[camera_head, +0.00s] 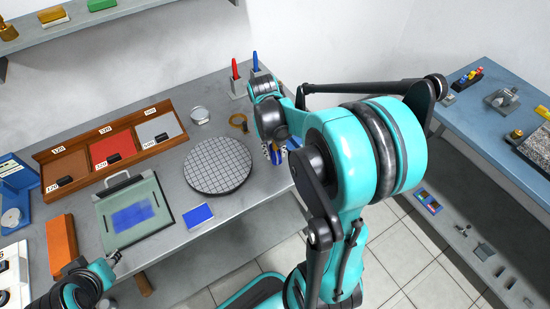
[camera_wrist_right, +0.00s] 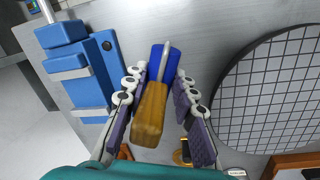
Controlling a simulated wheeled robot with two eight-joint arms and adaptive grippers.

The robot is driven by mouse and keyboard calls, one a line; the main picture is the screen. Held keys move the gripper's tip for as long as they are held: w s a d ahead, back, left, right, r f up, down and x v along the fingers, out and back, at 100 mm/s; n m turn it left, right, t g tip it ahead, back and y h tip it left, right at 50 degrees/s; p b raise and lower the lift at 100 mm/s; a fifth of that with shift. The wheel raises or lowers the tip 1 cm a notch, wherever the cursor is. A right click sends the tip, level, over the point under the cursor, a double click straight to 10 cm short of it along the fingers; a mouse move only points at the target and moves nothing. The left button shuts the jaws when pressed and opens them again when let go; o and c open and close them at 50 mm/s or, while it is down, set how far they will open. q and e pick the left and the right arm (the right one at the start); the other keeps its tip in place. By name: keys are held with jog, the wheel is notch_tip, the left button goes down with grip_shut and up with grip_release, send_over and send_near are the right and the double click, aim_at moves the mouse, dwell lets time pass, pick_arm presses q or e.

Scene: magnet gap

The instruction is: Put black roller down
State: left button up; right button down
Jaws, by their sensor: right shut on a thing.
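In the right wrist view my right gripper (camera_wrist_right: 160,105) is shut around a roller with an orange-brown wooden handle (camera_wrist_right: 150,115) and a blue cylinder (camera_wrist_right: 161,60); the cylinder looks blue rather than black. In the head view my right gripper (camera_head: 275,153) is over the right end of the grey bench, just right of the round gridded plate (camera_head: 218,165), and largely hides the roller. My left gripper (camera_head: 112,260) is at the bottom left, low and near the green tray; its finger state is unclear.
A blue block with grey parts (camera_wrist_right: 90,70) lies left of the roller in the wrist view. The green tray with a blue patch (camera_head: 110,225), a blue pad (camera_head: 198,216) and a compartmented wooden tray (camera_head: 55,160) occupy the bench. Red and blue pens (camera_head: 236,75) stand at the back.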

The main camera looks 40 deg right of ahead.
aim_at(275, 157)
jog(key=shift+f+b, duration=0.6)
jog(key=shift+f, duration=1)
jog(key=shift+f, duration=0.2)
jog(key=c, duration=1.2)
grip_release()
jog(key=shift+r, duration=0.15)
